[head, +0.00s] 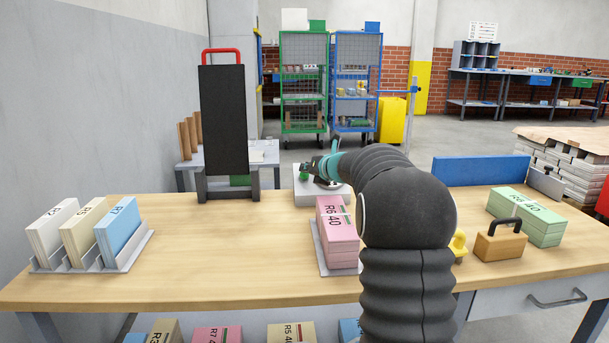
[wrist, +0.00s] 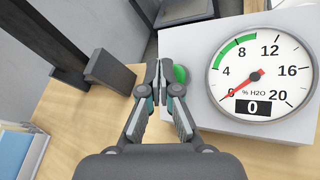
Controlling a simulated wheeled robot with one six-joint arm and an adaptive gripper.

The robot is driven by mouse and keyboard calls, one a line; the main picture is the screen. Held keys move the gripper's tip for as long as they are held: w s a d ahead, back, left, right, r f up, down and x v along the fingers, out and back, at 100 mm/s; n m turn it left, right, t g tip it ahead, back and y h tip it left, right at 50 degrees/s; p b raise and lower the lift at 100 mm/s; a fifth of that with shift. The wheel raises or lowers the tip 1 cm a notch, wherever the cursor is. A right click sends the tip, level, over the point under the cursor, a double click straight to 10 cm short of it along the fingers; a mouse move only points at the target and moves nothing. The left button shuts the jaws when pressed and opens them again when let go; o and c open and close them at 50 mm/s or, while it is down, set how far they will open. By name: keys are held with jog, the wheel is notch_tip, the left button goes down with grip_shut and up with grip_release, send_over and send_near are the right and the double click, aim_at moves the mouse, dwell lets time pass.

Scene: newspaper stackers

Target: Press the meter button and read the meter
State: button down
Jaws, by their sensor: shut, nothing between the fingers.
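The meter is a light grey box (wrist: 205,112) on the wooden table; in the head view its box (head: 312,198) stands at the back middle, partly behind my arm. The red needle points at 0 and the black display (wrist: 253,107) reads 0. The green button (wrist: 181,75) is left of the dial, partly behind my gripper (wrist: 158,66). My gripper is shut and empty, fingertips beside the button; I cannot tell if they touch it.
A black upright panel with a red handle (head: 221,50) stands left of the meter. Pink R6 40 bundles (head: 337,232) sit in front of it. A rack of cards (head: 98,266) is at left, a tan block with a black handle (head: 500,246) at right. The left-middle tabletop is clear.

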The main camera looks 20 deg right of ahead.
jog(key=shift+w+d+f, duration=0.1)
jog(key=shift+w+f, duration=0.1)
jog(key=shift+f, duration=0.25)
dwell(0.7)
jog(key=shift+s+r+p, duration=0.4)
jog(key=shift+r+p, duration=0.05)
jog(key=shift+r, duration=0.3)
jog(key=shift+r, duration=0.1)
jog(key=r+p, duration=0.1)
jog(key=s+r+p, duration=0.1)
jog(key=s+a+r+p, duration=0.1)
jog(key=r, duration=0.1)
jog(key=shift+s+r, duration=0.1)
jog(key=shift+s, duration=0.1)
dwell(0.3)
